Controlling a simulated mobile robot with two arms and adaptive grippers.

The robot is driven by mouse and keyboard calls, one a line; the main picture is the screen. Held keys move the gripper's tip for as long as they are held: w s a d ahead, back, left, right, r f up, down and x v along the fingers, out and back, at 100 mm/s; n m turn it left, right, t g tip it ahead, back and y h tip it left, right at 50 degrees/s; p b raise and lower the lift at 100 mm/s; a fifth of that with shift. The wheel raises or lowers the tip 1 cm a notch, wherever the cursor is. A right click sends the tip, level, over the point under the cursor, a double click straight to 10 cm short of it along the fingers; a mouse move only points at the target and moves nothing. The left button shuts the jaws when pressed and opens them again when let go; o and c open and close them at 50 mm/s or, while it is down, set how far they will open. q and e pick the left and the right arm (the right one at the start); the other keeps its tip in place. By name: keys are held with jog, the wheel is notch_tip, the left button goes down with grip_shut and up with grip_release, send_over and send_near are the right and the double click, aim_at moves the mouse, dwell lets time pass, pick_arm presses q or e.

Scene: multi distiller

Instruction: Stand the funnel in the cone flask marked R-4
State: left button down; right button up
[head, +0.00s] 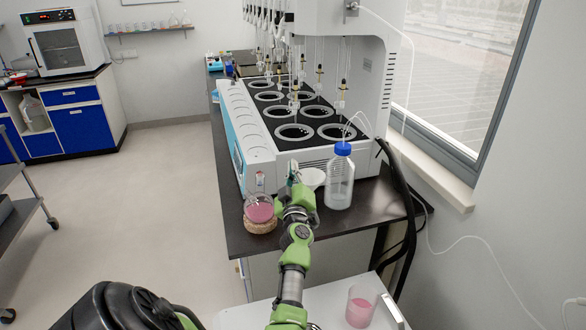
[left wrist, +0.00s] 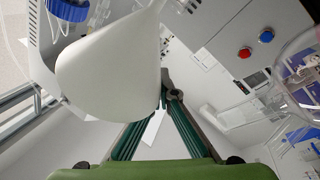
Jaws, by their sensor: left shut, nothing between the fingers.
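The white funnel (head: 313,178) is just right of my left gripper (head: 293,174) in the head view, partly hidden by it. In the left wrist view the funnel (left wrist: 108,65) is large and close, beside the fingertips (left wrist: 169,88). The fingers are shut with nothing between them. A glass flask with pink liquid (head: 260,208) stands upright on a cork ring (head: 260,226), left of my left gripper. A clear glass vessel also shows at the right edge of the left wrist view (left wrist: 303,72). I cannot read an R-4 mark. My right gripper is not in view.
A clear bottle with a blue cap (head: 340,178) stands right of the funnel. The white multi-place distiller (head: 262,150) is behind, with glassware hanging above. A beaker of pink liquid (head: 361,308) stands on the white surface in front. Black hoses (head: 402,200) hang at the right.

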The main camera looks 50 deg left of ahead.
pick_arm(q)
jog(key=shift+f+b, duration=0.7)
jog(key=shift+f, duration=0.2)
jog(key=c, duration=2.2)
grip_release()
jog(key=shift+r, duration=0.1)
notch_tip(320, 180, up, 10)
jog(key=shift+f, duration=0.1)
